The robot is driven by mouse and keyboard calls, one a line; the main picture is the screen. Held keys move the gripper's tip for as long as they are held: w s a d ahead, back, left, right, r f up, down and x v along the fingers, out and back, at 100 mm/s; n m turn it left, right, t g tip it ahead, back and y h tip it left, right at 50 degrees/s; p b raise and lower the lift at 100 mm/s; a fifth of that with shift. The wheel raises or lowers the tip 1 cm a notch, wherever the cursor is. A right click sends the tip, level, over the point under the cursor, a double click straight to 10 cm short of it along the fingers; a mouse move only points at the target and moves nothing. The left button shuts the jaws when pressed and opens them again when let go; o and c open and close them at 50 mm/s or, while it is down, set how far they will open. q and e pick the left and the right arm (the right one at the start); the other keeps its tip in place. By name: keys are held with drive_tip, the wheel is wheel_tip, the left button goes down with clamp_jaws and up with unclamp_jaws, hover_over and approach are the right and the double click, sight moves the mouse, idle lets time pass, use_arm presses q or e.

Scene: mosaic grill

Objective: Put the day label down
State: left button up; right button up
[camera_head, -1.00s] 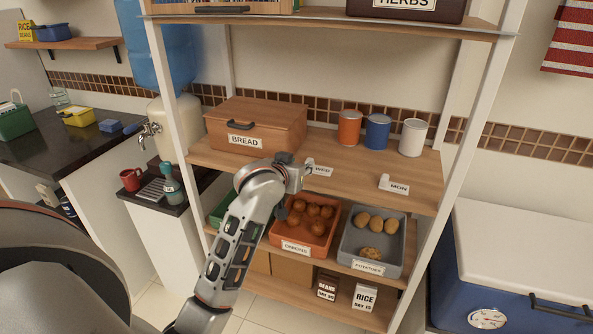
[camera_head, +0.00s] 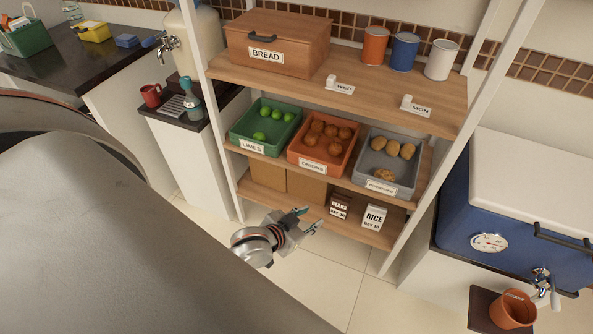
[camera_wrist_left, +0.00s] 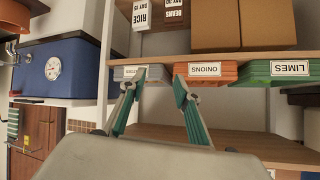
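The WED label (camera_head: 340,86), a small white day label, stands on the wooden shelf (camera_head: 300,88) just right of the bread box. The MON label (camera_head: 415,107) stands farther right on the same shelf. My left gripper (camera_head: 308,219) is below and in front of the shelves, well apart from both labels. Its two fingers are spread with nothing between them, as the left wrist view (camera_wrist_left: 159,80) also shows. The labels do not show in the left wrist view. My right gripper is not in view.
The bread box (camera_head: 278,42) and several cans (camera_head: 405,51) share the label shelf. Below are bins of limes (camera_head: 242,135), onions (camera_head: 296,150) and potatoes (camera_head: 370,168). A blue cooler (camera_head: 475,225) stands right. Shelf room between the labels is clear.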

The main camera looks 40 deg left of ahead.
use_arm(q)
drive_tip(key=s+d+f, duration=0.2)
drive_tip(key=s+f, duration=0.1)
drive_tip(key=s, duration=0.3)
drive_tip(key=s+d+f+m+h, duration=0.1)
drive_tip(key=s+d+f, duration=0.1)
drive_tip(key=s, duration=0.4)
drive_tip(key=shift+d+f+g, duration=0.15)
drive_tip(key=shift+f+g, duration=0.25)
drive_tip(key=shift+f, duration=0.2)
